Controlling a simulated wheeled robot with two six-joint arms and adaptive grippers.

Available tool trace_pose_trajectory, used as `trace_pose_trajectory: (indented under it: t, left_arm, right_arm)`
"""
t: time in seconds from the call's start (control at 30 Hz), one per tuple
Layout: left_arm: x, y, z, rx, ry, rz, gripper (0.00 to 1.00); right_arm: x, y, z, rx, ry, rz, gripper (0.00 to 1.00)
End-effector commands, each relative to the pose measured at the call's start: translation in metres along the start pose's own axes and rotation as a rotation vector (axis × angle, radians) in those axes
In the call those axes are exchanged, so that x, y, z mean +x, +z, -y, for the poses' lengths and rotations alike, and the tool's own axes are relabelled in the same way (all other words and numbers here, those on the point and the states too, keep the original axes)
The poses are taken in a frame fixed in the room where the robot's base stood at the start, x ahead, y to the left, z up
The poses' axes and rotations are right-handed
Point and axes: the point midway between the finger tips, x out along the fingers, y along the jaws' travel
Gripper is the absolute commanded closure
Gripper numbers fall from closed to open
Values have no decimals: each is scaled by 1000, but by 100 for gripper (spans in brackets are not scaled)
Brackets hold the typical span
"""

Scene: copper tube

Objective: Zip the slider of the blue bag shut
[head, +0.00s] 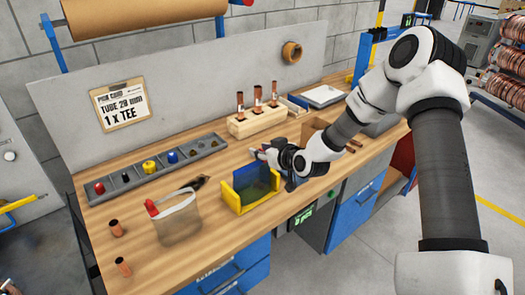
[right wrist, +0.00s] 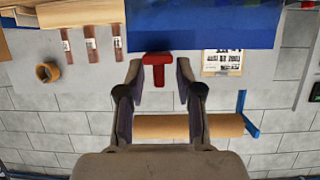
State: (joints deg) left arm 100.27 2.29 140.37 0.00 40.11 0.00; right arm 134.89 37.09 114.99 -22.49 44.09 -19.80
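The blue bag (head: 262,184) stands in a yellow-ended holder (head: 231,197) near the front edge of the bench. In the right wrist view, a broad blue surface (right wrist: 205,28), apparently the bag, fills the top middle. A red T-shaped slider (right wrist: 157,70) shows at its edge. My right gripper (head: 262,154) is just behind the bag in the head view. In the right wrist view its fingers (right wrist: 159,78) stand apart on either side of the slider, with visible gaps. The slider is not clear in the head view. My left gripper is not in view.
A beige pouch (head: 178,222) with a red-handled tool stands left of the bag. Behind are a grey parts rail (head: 160,170) and a wooden block (head: 255,122) holding copper tubes. Two loose copper pieces (head: 123,266) stand at the front left.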

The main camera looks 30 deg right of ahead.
Motion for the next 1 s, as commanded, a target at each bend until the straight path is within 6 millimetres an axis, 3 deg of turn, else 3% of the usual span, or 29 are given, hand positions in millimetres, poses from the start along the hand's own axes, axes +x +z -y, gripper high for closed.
trace_pose_trajectory:
  t: [0.47,1.0]
  left_arm:
    - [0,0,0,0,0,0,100]
    - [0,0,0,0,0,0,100]
  right_arm:
    - [-70,0,0,6,0,-2,65]
    - [-74,0,0,1,0,0,65]
